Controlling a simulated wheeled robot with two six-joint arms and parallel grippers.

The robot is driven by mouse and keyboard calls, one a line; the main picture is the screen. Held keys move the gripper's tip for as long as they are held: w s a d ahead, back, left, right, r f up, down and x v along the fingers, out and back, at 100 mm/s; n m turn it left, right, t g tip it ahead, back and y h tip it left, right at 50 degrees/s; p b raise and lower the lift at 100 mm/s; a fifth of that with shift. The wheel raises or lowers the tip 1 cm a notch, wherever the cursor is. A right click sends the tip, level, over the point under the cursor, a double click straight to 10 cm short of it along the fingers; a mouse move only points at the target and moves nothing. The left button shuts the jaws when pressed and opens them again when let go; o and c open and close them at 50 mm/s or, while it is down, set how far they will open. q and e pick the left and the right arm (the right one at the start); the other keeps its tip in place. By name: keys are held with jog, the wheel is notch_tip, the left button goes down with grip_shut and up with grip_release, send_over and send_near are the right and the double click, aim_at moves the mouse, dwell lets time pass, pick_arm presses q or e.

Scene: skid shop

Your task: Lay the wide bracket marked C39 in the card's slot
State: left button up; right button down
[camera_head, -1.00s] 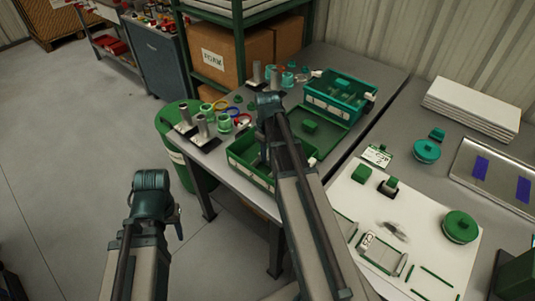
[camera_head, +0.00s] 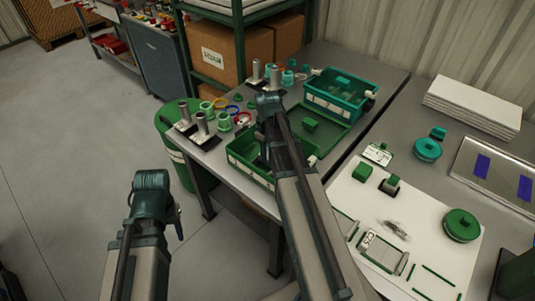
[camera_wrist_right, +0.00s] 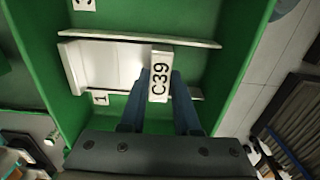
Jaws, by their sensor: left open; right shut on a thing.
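My right gripper (camera_wrist_right: 160,92) is shut on the wide bracket (camera_wrist_right: 115,64), a pale piece with long side flanges whose white C39 label shows between the blue fingers. The bracket is inside a green bin (camera_wrist_right: 228,72), seen from above in the right wrist view. In the head view the right arm reaches into this green bin (camera_head: 238,158), and the arm hides much of the bin and the bracket. The white card (camera_head: 440,258) lies on the right-hand table with slot outlines and green parts. My left gripper (camera_head: 178,232) is open and empty over the floor, its fingers barely visible.
A labelled bracket (camera_head: 383,254) sits at the card's near side, and a round green part (camera_head: 461,225) at its right. A teal bin (camera_head: 338,92) stands behind the green bin. Metal posts (camera_head: 201,126) and rings stand left of it. White panels (camera_head: 470,103) are stacked at the back.

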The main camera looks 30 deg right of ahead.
jog(key=shift+f+b, duration=0.8)
jog(key=shift+b, duration=0.05)
dwell(0.3)
jog(key=shift+f, duration=0.2)
jog(key=shift+f+b, duration=0.1)
jog(key=shift+b, duration=0.2)
dwell(0.3)
jog(key=shift+c, duration=0.7)
grip_release()
notch_tip(320, 180, up, 11)
jog(key=p, duration=1.1)
